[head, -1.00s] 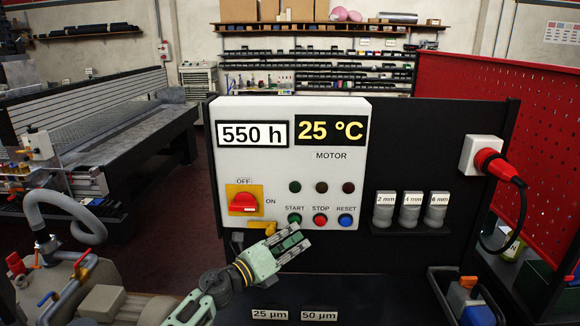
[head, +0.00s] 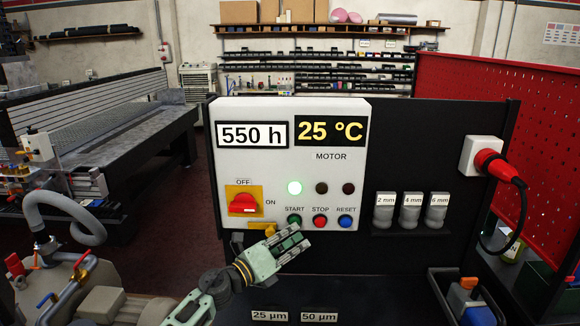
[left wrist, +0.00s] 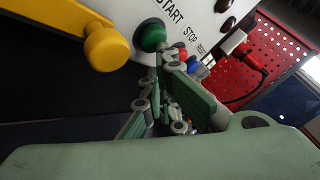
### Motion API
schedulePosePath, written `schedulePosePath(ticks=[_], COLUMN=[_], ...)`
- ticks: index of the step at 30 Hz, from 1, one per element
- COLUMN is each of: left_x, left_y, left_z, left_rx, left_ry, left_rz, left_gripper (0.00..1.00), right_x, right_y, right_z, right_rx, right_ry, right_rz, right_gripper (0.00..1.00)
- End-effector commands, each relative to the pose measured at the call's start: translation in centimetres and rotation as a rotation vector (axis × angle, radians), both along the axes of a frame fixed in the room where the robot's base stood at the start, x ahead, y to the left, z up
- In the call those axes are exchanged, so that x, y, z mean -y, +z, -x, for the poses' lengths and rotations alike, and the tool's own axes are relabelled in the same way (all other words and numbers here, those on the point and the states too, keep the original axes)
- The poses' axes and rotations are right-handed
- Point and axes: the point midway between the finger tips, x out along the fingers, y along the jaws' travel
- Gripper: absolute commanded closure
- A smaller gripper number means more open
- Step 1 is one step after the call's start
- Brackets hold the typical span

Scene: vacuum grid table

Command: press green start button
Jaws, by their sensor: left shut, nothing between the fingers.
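The green start button (head: 294,220) is on the white control panel (head: 268,110), under the word START. My right gripper is in neither view.
The red stop button (head: 320,221) and blue reset button (head: 345,221) sit right of the start button. A red rotary switch (head: 243,203) is to the left. A yellow handle (head: 258,237) sticks out below it, close to my left gripper.

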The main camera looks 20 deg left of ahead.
Motion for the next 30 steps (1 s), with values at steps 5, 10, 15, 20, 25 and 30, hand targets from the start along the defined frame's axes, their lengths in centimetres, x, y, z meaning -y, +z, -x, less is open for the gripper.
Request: schedulePosePath(ticks=[5,10,15,20,25,30], left_x=[0.0,0.2,0.7,1.1,1.5,1.7], left_y=[0.0,0.1,0.1,0.1,0.0,0.0], left_z=[0.0,0.8,2.5,4.0,5.4,5.8], left_rx=[0.001,-0.002,-0.002,-0.001,-0.002,-0.001], left_ry=[0.001,-0.002,-0.002,-0.002,-0.002,-0.001], left_rz=[0.0,0.0,0.001,-0.001,0.0,0.0], left_gripper=[1.0,1.0,1.0,1.0,1.0,1.0], right_x=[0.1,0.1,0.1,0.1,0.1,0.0], right_y=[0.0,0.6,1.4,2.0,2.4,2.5], right_z=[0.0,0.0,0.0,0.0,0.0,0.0], right_rx=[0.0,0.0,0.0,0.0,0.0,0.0], right_ry=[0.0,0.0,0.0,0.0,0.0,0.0], right_rz=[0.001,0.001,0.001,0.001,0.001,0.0], right_gripper=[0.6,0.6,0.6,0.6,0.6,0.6])
